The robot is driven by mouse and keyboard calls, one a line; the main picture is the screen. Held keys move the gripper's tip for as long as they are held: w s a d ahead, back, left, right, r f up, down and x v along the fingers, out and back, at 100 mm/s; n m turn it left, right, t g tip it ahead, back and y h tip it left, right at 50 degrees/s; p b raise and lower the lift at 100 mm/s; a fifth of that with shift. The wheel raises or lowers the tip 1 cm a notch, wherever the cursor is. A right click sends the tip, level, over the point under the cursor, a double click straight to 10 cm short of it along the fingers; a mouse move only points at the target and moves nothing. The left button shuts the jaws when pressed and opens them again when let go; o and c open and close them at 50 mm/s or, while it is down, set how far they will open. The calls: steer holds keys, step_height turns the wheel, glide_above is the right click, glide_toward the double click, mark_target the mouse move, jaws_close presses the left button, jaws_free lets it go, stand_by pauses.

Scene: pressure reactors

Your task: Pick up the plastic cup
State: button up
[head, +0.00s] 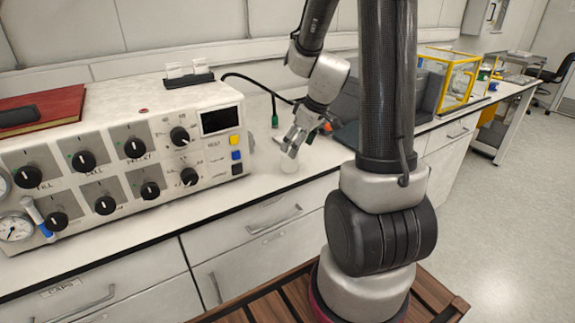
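The plastic cup (289,163) is small, whitish and hard to make out against the white bench top. It appears to stand upright on the bench, to the right of the control panel. My gripper (291,147) points down at the cup from above, with its fingertips at or just over the cup's rim. The fingers are small and seen at an angle, so I cannot tell how far apart they are or whether they touch the cup.
A control box (110,150) with knobs and gauges fills the left of the bench (262,183). A black cable with a green end (274,120) lies behind the cup. A grey bin (362,95) and a yellow-framed box (455,78) stand to the right.

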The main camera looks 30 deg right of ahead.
mark_target(291, 160)
steer(key=x, duration=0.7)
steer(key=shift+s+f, duration=0.1)
steer(key=shift+f, duration=0.4)
steer(key=c, duration=1)
